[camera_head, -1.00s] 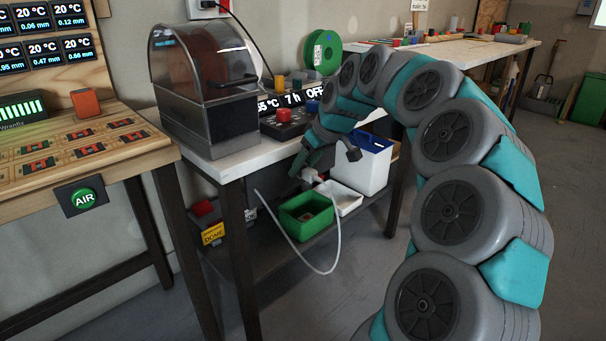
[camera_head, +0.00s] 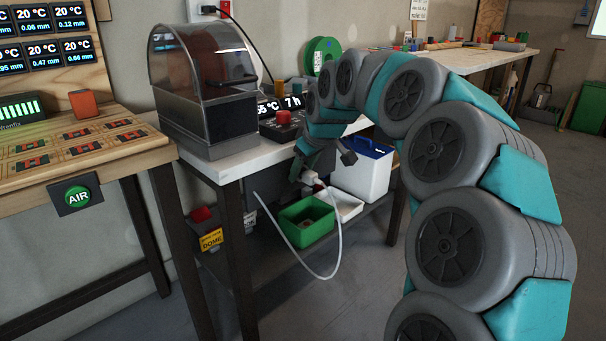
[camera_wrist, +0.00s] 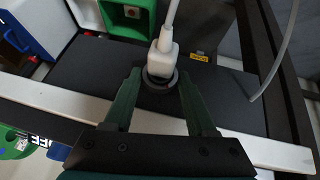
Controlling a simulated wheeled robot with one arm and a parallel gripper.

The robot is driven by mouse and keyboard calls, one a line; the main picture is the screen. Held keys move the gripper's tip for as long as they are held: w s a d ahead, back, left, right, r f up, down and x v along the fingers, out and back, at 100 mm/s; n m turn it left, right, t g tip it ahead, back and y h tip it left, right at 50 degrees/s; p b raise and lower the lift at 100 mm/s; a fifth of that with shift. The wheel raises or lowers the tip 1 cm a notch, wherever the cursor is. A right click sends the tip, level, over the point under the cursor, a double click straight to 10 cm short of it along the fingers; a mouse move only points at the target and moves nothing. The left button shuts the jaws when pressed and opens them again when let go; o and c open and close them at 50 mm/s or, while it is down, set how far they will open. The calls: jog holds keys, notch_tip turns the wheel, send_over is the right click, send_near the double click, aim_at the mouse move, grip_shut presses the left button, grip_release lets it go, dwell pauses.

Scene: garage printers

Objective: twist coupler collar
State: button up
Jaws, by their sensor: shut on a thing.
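The coupler is a white plug body (camera_wrist: 163,58) with a white hose running up from it and a dark round collar (camera_wrist: 160,80) at its base. In the wrist view my gripper (camera_wrist: 160,76) has one dark green finger on each side of the collar and is shut on it. In the head view my gripper (camera_head: 306,174) is low at the front of the white-topped bench. The white plug shows small beside it and the collar cannot be made out there.
A green bin (camera_head: 307,222), a white tray (camera_head: 345,204) and a white crate with a blue rim (camera_head: 362,170) stand below the bench. The white hose (camera_head: 339,240) hangs in a loop in front. The bench edge (camera_head: 240,168) and dark legs are close by.

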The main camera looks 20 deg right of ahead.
jog(key=shift+b, duration=0.35)
jog(key=shift+a+f+n+t+h+b, duration=0.2)
jog(key=shift+n+t+h+b, duration=0.1)
jog(key=shift+h+b, duration=0.5)
jog(key=shift+s+h+b, duration=0.1)
jog(key=shift+h+b, duration=0.4)
jog(key=shift+b, duration=0.05)
jog(key=shift+r+t, duration=0.1)
jog(key=shift+t, duration=0.3)
jog(key=shift+r, duration=0.1)
